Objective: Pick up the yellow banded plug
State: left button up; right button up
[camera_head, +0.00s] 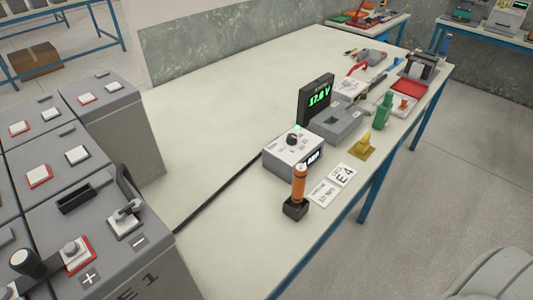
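A yellow piece (361,147) with a narrow upright top stands on the bench near its right edge. I cannot make out a band on it at this size. Closer, an orange cylinder (299,186) with a dark band stands upright in a small black base (295,208). A green bottle-shaped piece (383,112) stands behind the yellow piece. Neither of my grippers is in view.
A grey box with a dial (283,160), a display (315,100) reading about 17.8 V and white cards (322,193) stand near these pieces. Grey battery blocks (137,145) fill the left. The bench's left part (220,95) is clear.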

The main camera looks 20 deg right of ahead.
aim_at(364, 144)
jog(key=k+l+z, duration=0.15)
jog(key=z, duration=0.25)
jog(key=k+l+z, duration=0.1)
jog(key=l+z, duration=0.15)
jog(key=z, duration=0.2)
jog(key=l+z, duration=0.25)
jog(key=z, duration=0.15)
